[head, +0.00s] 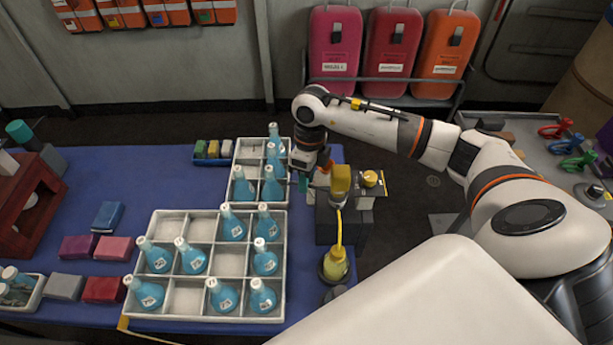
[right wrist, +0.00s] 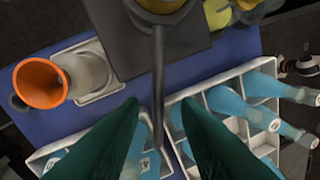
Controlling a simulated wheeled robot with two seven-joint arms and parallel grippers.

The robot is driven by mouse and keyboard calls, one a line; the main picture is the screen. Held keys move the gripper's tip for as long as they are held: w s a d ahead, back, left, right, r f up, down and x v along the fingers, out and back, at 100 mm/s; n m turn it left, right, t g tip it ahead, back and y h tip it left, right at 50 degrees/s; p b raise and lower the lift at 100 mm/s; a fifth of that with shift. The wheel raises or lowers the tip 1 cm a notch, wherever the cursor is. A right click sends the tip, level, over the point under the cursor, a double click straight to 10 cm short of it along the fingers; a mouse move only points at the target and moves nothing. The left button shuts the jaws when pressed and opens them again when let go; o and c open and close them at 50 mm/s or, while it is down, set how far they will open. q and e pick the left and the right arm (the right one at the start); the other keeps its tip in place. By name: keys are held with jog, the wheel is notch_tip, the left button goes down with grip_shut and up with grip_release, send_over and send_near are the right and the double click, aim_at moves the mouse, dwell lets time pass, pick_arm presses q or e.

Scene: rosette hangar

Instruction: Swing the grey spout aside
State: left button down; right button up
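The grey spout (right wrist: 158,70) is a thin dark rod in the right wrist view. It runs down from a round grey fitting at the top and passes between my two green fingers. My right gripper (right wrist: 160,106) is open, with a finger on each side of the spout and visible gaps. In the head view my right gripper (head: 313,180) is beside the yellow-topped dispenser (head: 341,182), on its left; the spout is mostly hidden there. My left gripper is not in view.
White divided trays (head: 139,285) with blue flasks (head: 194,260) stand close left of the dispenser. A yellow flask (head: 336,266) sits before it, under a yellow strand. The right wrist view shows an orange funnel (right wrist: 38,84) on a clear vessel.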

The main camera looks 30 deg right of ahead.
notch_tip(320, 180, up, 12)
jog(key=w+d+b, duration=0.1)
jog(key=b, duration=0.1)
jog(key=shift+d+b, duration=0.3)
jog(key=shift+d, duration=0.05)
jog(key=shift+f, duration=0.1)
dwell(0.3)
